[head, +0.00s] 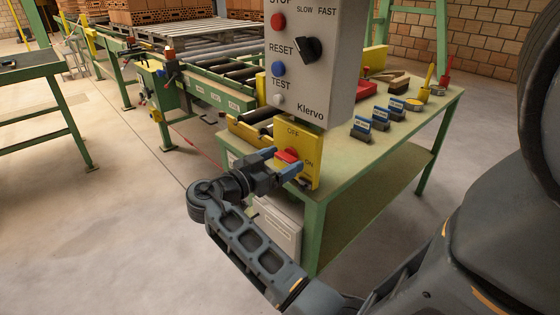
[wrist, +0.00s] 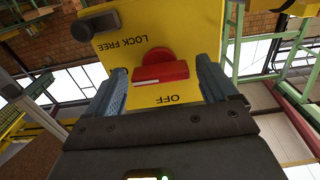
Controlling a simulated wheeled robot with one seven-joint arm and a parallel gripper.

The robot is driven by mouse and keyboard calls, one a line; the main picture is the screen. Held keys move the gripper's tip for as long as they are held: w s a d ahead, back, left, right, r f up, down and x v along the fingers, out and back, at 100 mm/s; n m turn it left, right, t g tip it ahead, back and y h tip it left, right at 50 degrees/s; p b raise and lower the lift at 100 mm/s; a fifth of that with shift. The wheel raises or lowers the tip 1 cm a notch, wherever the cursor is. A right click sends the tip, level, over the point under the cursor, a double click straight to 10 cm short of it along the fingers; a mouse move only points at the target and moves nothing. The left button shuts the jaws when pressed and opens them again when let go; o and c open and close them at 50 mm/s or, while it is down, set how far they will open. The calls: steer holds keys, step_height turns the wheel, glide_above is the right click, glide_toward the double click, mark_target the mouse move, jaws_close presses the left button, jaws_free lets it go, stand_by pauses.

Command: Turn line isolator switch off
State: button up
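The line isolator switch is a yellow plate (head: 315,146) on the near end of the green bench, marked OFF at the top and ON at the right. Its red knob (head: 287,155) also shows in the wrist view (wrist: 160,71), upside down, its bar lying across with a white line toward the left, which is the ON side. My gripper (head: 277,162) has its blue fingers on either side of the knob, with the knob between them. In the wrist view the fingers (wrist: 163,82) appear slightly apart from the bar ends; contact is hard to tell.
A grey Klervo control box (head: 312,62) with buttons and a black selector hangs just above the switch. The green bench (head: 345,180) holds several blue-topped blocks (head: 380,117) and tools. A roller conveyor (head: 215,72) stands behind. A dark lock part (wrist: 95,25) sits beside LOCK FREE.

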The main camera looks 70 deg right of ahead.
steer(key=c, duration=0.9)
steer(key=shift+n, duration=0.3)
steer(key=n+p, duration=0.2)
steer(key=n, duration=0.2)
steer(key=shift+r, duration=0.15)
steer(key=n+p, duration=0.3)
steer(key=n, duration=0.2)
steer(key=n+p, duration=0.3)
steer(key=n, duration=0.1)
steer(key=shift+n+p, duration=1.65)
steer(key=shift+n, duration=0.55)
